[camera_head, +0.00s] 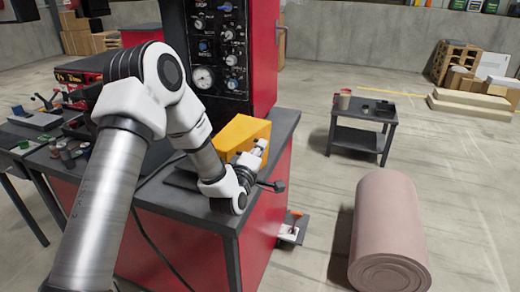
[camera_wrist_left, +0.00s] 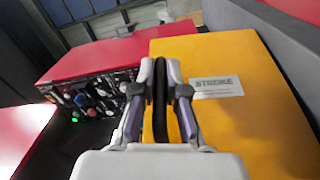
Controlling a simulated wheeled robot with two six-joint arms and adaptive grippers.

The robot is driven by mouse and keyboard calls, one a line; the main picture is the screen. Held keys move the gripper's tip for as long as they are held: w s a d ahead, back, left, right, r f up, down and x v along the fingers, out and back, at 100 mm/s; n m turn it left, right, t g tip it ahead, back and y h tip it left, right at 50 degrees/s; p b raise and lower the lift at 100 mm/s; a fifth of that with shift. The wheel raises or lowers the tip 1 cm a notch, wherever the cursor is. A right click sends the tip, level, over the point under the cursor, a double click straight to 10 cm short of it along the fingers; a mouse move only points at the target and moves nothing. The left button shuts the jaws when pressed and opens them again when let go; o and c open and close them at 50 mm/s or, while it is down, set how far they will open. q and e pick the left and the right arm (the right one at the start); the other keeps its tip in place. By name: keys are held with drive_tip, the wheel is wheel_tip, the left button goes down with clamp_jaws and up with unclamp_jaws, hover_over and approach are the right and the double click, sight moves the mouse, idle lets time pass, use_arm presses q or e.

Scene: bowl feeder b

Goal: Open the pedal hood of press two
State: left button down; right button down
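A yellow box-shaped cover (camera_head: 240,136) sits on the dark top of the red press; I take it for the hood. It fills the right of the left wrist view (camera_wrist_left: 235,130) and has a white label. Its lid looks down. My left gripper (camera_head: 261,148) is at the cover's right side. In the left wrist view its fingers (camera_wrist_left: 160,70) are together, with the dark pads between them and the yellow face behind; contact cannot be told. My right gripper is out of view.
A black gauge and knob panel (camera_head: 218,45) stands behind the cover. A small white device (camera_head: 291,230) sits on the floor by the press. Floor between them is clear.

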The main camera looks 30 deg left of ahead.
sight(253, 135)
use_arm(q)
drive_tip(key=shift+s+a+r+n, duration=0.2)
drive_tip(key=shift+a+r+n, duration=0.4)
drive_tip(key=shift+a, duration=0.15)
drive_tip(key=shift+s+a+r+n, duration=0.2)
drive_tip(key=shift+a+r+n, duration=0.4)
drive_tip(key=shift+a, duration=0.15)
drive_tip(key=shift+d, duration=0.1)
drive_tip(key=c, duration=1.2)
unclamp_jaws()
drive_tip(key=v, duration=1.1)
drive_tip(key=shift+s, duration=0.4)
drive_tip(key=shift+d, duration=0.15)
